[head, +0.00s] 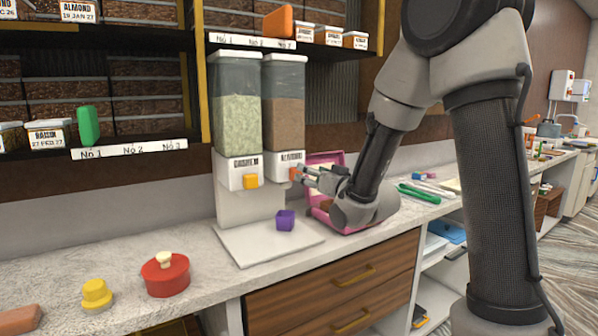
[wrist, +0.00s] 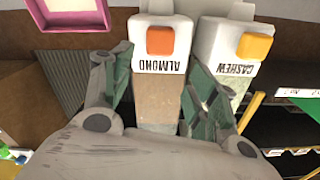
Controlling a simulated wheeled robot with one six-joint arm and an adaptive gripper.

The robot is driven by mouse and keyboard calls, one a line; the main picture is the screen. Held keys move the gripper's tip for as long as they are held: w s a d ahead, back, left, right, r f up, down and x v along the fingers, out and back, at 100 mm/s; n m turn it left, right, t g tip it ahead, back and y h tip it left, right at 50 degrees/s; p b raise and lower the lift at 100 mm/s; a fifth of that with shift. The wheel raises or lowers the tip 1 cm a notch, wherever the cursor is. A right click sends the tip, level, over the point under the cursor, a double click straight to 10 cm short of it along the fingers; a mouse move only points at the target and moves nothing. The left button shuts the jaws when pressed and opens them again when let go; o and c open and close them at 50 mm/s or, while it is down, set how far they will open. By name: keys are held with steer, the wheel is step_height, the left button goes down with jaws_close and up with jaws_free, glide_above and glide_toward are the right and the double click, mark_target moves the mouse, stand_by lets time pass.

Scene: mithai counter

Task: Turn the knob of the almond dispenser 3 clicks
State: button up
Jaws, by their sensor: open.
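The almond dispenser (head: 284,108) is a tall clear container of brown contents with a white base labelled ALMOND. Its orange knob (head: 294,174) is on the front of the base; the knob also shows in the wrist view (wrist: 160,40), where the picture is upside down. My gripper (head: 302,173) is at the front of this base, close to the knob. In the wrist view my gripper (wrist: 160,75) is open, its two fingers apart with the almond dispenser between them in the picture. I cannot tell whether a finger touches the knob.
The cashew dispenser (head: 237,112) with a yellow knob (head: 250,181) stands directly left. A pink box (head: 326,160) is behind my gripper. A red pot (head: 165,274) and yellow piece (head: 97,293) stand on the counter's left.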

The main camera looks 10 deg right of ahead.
steer(key=w+a+n, duration=0.2)
steer(key=w+n, duration=0.1)
steer(key=w, duration=0.4)
steer(key=shift+w+a, duration=0.2)
steer(key=shift+f, duration=0.1)
steer(key=shift+c, duration=0.4)
steer(key=c, duration=0.9)
